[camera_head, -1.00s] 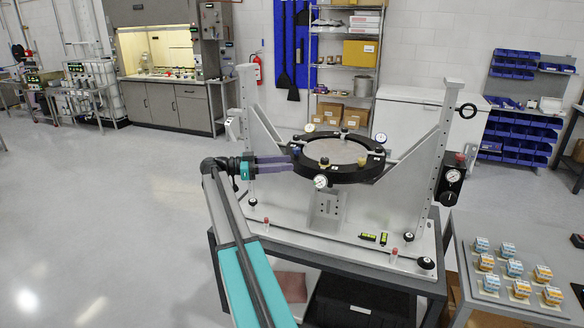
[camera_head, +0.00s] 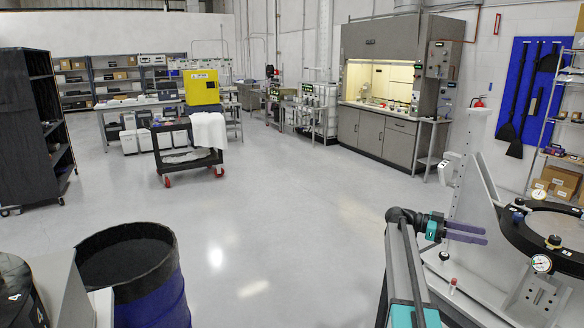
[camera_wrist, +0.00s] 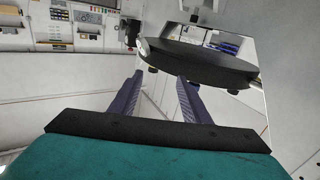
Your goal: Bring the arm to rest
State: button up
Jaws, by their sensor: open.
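My arm, grey and teal, reaches up at the lower right of the head view. My gripper (camera_head: 487,236) has two purple fingers that point right, toward the white upright of the mirror fixture (camera_head: 482,195). In the wrist view the two fingers (camera_wrist: 158,88) stand apart with nothing between them. The fixture's round black mirror ring (camera_wrist: 195,62) lies beyond the fingertips in the wrist view, and it also shows at the right edge of the head view (camera_head: 545,248). Whether the fingers touch the fixture cannot be told.
A blue drum (camera_head: 150,295) with a black top stands at the lower left. A fume hood (camera_head: 385,85) stands at the back right. The floor (camera_head: 270,215) in the middle is clear.

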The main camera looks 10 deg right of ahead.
jog(key=w+a+f+n+t+h+b, duration=0.1)
jog(key=w+a+f+n+t, duration=0.5)
jog(key=a+f, duration=0.4)
jog(key=w+a+f+n+t+h+b, duration=0.15)
jog(key=w+a+f+n+t, duration=0.25)
jog(key=a+f+n+t, duration=0.6)
jog(key=w+a+f+n+t+b, duration=0.25)
jog(key=w+a+f+t, duration=0.3)
jog(key=f, duration=0.75)
jog(key=s+a+f+n+t+y, duration=0.1)
jog(key=a+f+n+t+y, duration=0.1)
jog(key=a+f+n+y, duration=0.5)
jog(key=s+a+f+n+t+y, duration=0.2)
jog(key=a+f+y, duration=0.3)
jog(key=a+f, duration=0.6)
jog(key=s+a+f+n+g+y+b, duration=0.1)
jog(key=s+a+f+g+y, duration=0.25)
jog(key=s+a+f, duration=0.4)
jog(key=s+a+f+n+g+y, duration=0.1)
jog(key=s+a+f+g+y, duration=0.1)
jog(key=s+a+f+g, duration=0.55)
jog(key=s+d+m+g, duration=0.2)
jog(key=s+g, duration=0.2)
jog(key=s, duration=1.1)
jog(key=s+d+m+g, duration=0.2)
jog(key=s+g, duration=0.3)
jog(key=s, duration=1.1)
jog(key=shift+s+d+r+h, duration=0.25)
jog(key=shift+r+h, duration=0.05)
jog(key=shift+h, duration=0.1)
